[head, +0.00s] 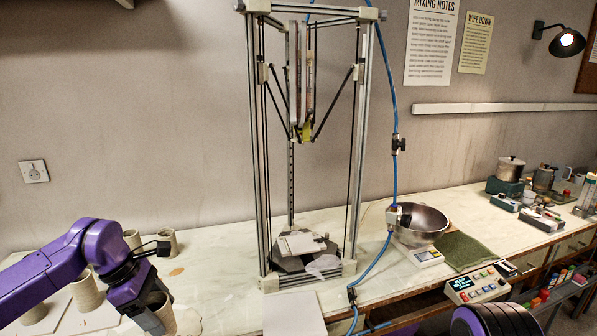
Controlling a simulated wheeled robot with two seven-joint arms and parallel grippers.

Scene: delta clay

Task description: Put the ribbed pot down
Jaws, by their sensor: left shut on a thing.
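My left gripper (150,301) hangs from the purple arm at the lower left of the head view, pointing down. It is shut on a pale clay ribbed pot (165,317), which shows just below and beside the fingers. The fingers and wrist hide part of this pot, and I cannot tell whether its base touches anything. My right gripper is not in view; only a rounded purple part of mine shows at the bottom right.
A tall delta frame (260,150) stands mid-bench. A steel bowl (421,222) and control box (475,285) are to the right.

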